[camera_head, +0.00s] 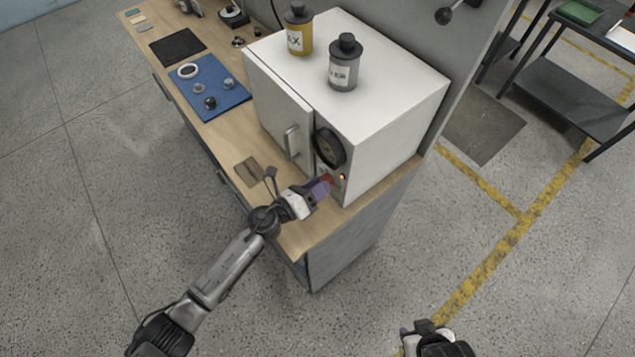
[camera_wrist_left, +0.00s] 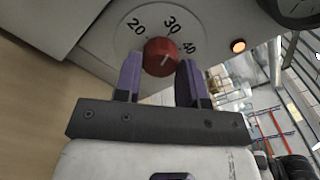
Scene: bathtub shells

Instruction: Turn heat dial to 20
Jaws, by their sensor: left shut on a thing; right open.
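The heat dial is a red knob (camera_wrist_left: 161,57) on a white plate marked 20, 30 and 40 in the left wrist view. Its pale pointer line is tilted up and right, roughly toward the 30. My left gripper (camera_head: 320,187) is at the front of the white oven (camera_head: 390,125), with its purple fingers on both sides of the knob, shut on it. In the head view the fingers cover most of the knob. My right gripper (camera_head: 428,335) is open and empty at the bottom edge of the head view, far from the oven.
The oven stands on a wooden bench (camera_head: 300,237), with a door handle (camera_head: 292,142), round gauge (camera_head: 329,147) and lit orange lamp (camera_head: 342,177) on its front. A yellow canister (camera_head: 298,30) and a grey canister (camera_head: 344,65) stand on top. The floor in front is clear.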

